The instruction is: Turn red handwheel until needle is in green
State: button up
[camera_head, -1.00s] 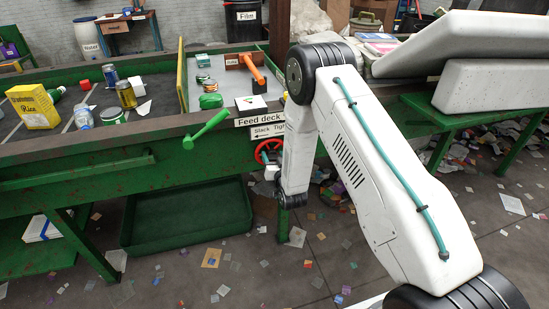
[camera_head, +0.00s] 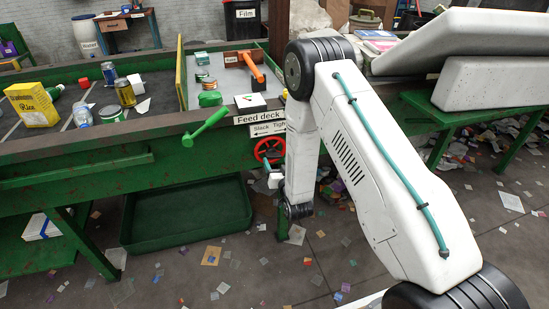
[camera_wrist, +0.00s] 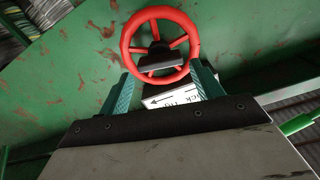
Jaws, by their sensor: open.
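The red handwheel (camera_head: 269,150) is on the green side of the belt frame, under the feed deck. It is partly behind my arm in the head view. In the wrist view the handwheel (camera_wrist: 160,45) shows whole, with red spokes and a dark hub. My gripper (camera_wrist: 165,82) is open, with a green finger on each side below the wheel's lower rim. I cannot tell whether the fingers touch it. A white-faced gauge (camera_head: 250,100) with small coloured marks sits on the deck above. Its needle is too small to read.
A "Slack Tight" arrow sign (camera_head: 268,129) is beside the wheel. A green lever (camera_head: 205,127) sticks out to its left. An orange-handled lever (camera_head: 252,68) stands on the deck. A green tray (camera_head: 187,210) lies below.

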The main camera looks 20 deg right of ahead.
aim_at(273, 157)
jog(key=s, duration=0.2)
jog(key=shift+s, duration=0.4)
jog(key=shift+w+f, duration=0.2)
jog(key=shift+w, duration=1.75)
jog(key=shift+w+f, duration=0.15)
jog(key=shift+w, duration=1.75)
jog(key=c, duration=0.7)
